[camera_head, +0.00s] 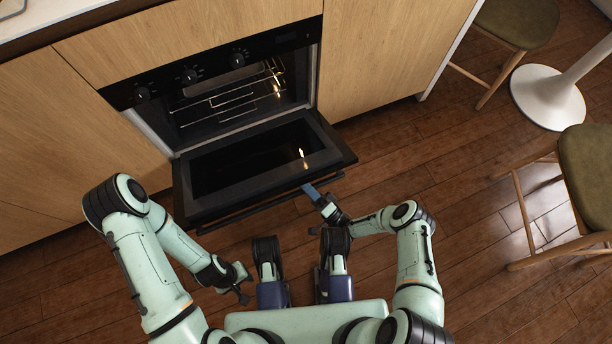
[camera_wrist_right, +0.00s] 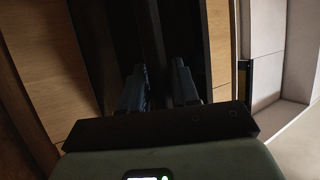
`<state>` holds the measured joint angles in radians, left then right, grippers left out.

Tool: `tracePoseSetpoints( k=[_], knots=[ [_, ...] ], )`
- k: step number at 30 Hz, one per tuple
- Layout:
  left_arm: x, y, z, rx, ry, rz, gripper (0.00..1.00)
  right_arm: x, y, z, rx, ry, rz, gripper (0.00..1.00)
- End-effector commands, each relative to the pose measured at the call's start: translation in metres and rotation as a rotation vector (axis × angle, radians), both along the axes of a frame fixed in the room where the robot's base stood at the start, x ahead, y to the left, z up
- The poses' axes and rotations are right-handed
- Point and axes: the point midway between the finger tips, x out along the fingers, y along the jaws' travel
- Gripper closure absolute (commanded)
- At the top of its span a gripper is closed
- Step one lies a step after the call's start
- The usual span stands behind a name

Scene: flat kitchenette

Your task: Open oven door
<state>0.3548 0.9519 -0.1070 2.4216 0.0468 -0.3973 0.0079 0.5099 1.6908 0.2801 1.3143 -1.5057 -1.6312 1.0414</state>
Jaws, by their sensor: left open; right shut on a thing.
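The black oven door (camera_head: 245,163) is folded down and wide open below the oven cavity (camera_head: 235,100), whose wire racks show. The door's dark handle bar (camera_head: 270,204) runs along its outer edge. My right gripper (camera_head: 311,192) is at the handle, near its right end, shut on it. In the right wrist view, the two fingers (camera_wrist_right: 160,85) stand either side of a dark bar; the exact contact is too dark to see. My left gripper (camera_head: 243,281) is open and empty, low over the floor, in front of the door's left part and apart from it.
Wooden cabinet fronts (camera_head: 385,55) flank the oven, and knobs (camera_head: 190,75) line the panel above it. Stools (camera_head: 590,175) and a white table base (camera_head: 548,97) stand at the right. The wooden floor (camera_head: 430,160) between the oven and the stools is clear.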

Motion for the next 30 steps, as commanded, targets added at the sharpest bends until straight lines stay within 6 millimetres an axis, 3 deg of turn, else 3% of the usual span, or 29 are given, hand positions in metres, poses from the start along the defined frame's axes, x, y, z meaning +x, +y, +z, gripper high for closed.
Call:
tracePoseSetpoints(
  k=[6, 12, 30],
  knots=[
    [0.001, 0.0, 0.0, 0.0, -0.002, -0.001, 0.57, -0.007, -0.001, -0.033, 0.011, -0.043, 0.001, 1.0],
    [0.001, 0.0, 0.0, 0.0, -0.002, -0.001, 0.57, -0.01, -0.002, -0.05, 0.01, -0.046, 0.003, 1.0],
    [0.001, 0.0, 0.0, 0.0, -0.001, -0.001, 0.57, -0.014, -0.001, -0.058, 0.011, -0.045, 0.01, 1.0]
  ],
)
